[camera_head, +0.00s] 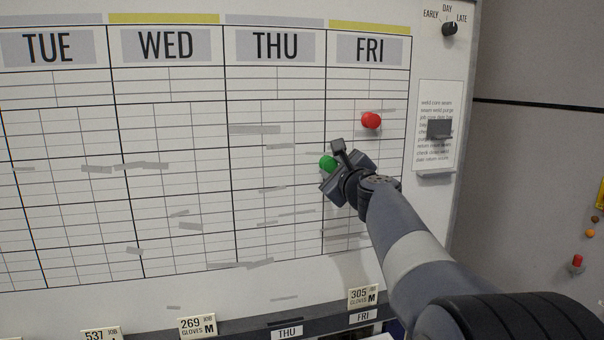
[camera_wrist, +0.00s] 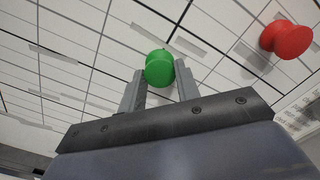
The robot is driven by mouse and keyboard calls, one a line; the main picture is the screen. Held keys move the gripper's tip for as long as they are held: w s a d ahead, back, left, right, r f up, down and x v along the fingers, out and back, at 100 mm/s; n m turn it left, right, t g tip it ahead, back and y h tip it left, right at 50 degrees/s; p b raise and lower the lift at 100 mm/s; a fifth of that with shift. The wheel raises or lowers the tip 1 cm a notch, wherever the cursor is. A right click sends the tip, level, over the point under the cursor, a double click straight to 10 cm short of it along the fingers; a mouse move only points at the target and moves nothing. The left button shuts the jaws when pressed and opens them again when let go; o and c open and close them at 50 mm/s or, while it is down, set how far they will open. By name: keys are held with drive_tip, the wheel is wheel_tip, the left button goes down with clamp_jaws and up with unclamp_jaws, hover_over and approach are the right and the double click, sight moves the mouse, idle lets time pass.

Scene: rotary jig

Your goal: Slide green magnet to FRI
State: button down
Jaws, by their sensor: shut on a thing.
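The green magnet (camera_head: 327,163) is on the whiteboard calendar, at the line between the THU column and the FRI column (camera_head: 370,47). In the wrist view the green magnet (camera_wrist: 159,68) sits between the two fingertips. My gripper (camera_head: 334,166) is shut on it, close to the board; its fingers also show in the wrist view (camera_wrist: 161,84). The gripper hides part of the FRI column's lower cells in the head view.
A red magnet (camera_head: 371,120) is in the FRI column, above and right of the green one; it also shows in the wrist view (camera_wrist: 287,39). Right of the grid are a paper list (camera_head: 436,105) and a dial (camera_head: 449,29). Labelled cards stand along the bottom ledge.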

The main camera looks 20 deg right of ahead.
drive_tip(key=d, duration=1)
drive_tip(key=shift+d, duration=0.4)
drive_tip(key=c, duration=1.5)
unclamp_jaws()
drive_tip(key=o, duration=0.3)
drive_tip(key=shift+d, duration=0.2)
drive_tip(key=shift+o, duration=0.8)
drive_tip(key=shift+a, duration=0.1)
drive_tip(key=s+b, duration=0.3)
drive_tip(key=s, duration=0.7)
drive_tip(key=shift+s, duration=0.4)
